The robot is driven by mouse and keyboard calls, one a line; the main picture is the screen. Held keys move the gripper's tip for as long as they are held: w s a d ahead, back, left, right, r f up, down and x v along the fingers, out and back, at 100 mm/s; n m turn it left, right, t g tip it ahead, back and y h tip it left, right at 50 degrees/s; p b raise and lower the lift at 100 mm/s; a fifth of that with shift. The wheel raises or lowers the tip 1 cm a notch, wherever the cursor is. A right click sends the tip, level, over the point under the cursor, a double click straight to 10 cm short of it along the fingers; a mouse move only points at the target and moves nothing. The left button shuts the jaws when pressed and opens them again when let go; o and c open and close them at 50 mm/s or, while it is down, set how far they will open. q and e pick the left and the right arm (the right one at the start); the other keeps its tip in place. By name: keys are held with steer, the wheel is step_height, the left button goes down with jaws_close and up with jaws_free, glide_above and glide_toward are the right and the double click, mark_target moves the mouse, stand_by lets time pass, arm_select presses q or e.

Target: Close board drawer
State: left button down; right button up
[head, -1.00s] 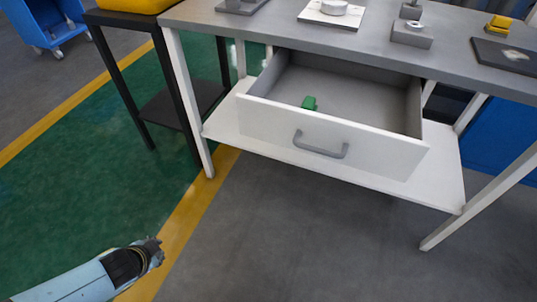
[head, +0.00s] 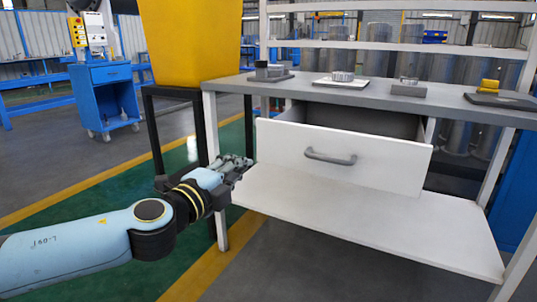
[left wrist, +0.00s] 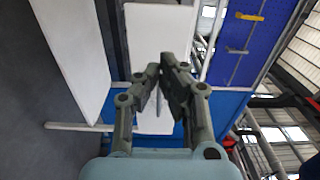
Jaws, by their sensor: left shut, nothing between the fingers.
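The drawer (head: 285,146) under the grey-topped workbench is open. Its white front stands out from the bench, and part of its grey inside shows above the front edge. A grey bar handle (head: 330,157) is on the front. My left gripper (head: 243,162) is in the picture just left of the drawer front's left edge, above the lower shelf's left end. In the left wrist view its fingers (left wrist: 161,70) come together at the tips, with nothing held. I cannot tell whether it touches the drawer. My right gripper is in neither view.
The bench top (head: 440,98) carries several small fixtures and parts along its length. A white lower shelf (head: 370,220) runs beneath the drawer. A yellow bin (head: 190,40) on a black stand is at the left. The floor in front is clear.

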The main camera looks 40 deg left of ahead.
mark_target(271, 143)
arm_select(q)
steer(key=x, duration=1.2)
steer(key=shift+a+f, duration=0.1)
steer(key=shift+a, duration=0.05)
steer(key=shift+w, duration=0.1)
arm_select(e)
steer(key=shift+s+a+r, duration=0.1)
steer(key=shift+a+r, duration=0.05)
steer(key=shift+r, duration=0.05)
